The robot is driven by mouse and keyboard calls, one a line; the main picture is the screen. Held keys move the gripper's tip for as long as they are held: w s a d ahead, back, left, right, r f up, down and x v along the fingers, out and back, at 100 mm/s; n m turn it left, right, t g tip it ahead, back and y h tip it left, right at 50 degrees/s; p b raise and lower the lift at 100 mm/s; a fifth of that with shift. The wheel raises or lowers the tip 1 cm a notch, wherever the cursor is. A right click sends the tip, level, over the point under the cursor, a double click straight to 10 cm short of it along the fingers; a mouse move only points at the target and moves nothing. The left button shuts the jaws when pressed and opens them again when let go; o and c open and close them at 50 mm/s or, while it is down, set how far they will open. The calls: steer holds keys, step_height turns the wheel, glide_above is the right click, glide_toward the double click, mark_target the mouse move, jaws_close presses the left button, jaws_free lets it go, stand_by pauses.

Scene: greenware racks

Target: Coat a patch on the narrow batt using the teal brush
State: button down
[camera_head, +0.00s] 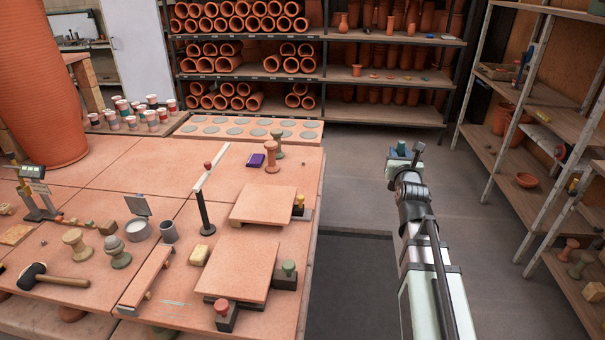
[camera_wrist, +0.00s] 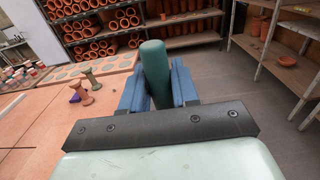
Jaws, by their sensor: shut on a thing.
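My gripper (camera_head: 403,157) is to the right of the table, above the floor. In the wrist view its blue fingers (camera_wrist: 158,88) are shut on a teal rounded handle, which I take to be the teal brush (camera_wrist: 154,62). The brush stands roughly upright between the fingers; its bristles are hidden. Its top shows small in the head view (camera_head: 401,148). The narrow batt (camera_head: 148,274), a long thin terracotta slab, lies raised near the table's front middle, well to the left of my gripper. Faint pale-teal streaks show beside its front end.
Two wider batts (camera_head: 264,204) (camera_head: 240,270) lie to the right of the narrow batt, with coloured-knob blocks beside them. A post with a slanted white bar (camera_head: 203,210) stands behind it. Shelves stand behind and right.

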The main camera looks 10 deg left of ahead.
stand_by(0.7)
steer(key=w+a+n+g+y, duration=0.1)
steer(key=w+a+n+y, duration=0.15)
steer(key=a, duration=0.95)
steer(key=w+a+n+y, duration=0.1)
steer(key=w+a+y, duration=0.15)
steer(key=a, duration=1.05)
steer(key=w+a+n+g+y, duration=0.1)
steer(key=a+y, duration=0.2)
steer(key=a, duration=0.9)
steer(key=s+a+f+n+g+y, duration=0.15)
steer(key=s+a, duration=0.25)
steer(key=a, duration=1.1)
steer(key=s+a+n+g+y, duration=0.1)
steer(key=s+a+n+y, duration=0.15)
steer(key=a, duration=1.25)
steer(key=s+a+f+g+y, duration=0.1)
steer(key=s+a+f, duration=0.25)
steer(key=a, duration=0.45)
steer(key=s+a+f+g, duration=0.15)
steer(key=s+a, duration=0.25)
steer(key=a, duration=0.4)
steer(key=s+a+f+t, duration=0.1)
steer(key=a+f, duration=0.4)
steer(key=f, duration=0.6)
steer(key=shift+s+f+t, duration=0.3)
steer(key=shift+s+f, duration=0.05)
steer(key=shift+f, duration=0.6)
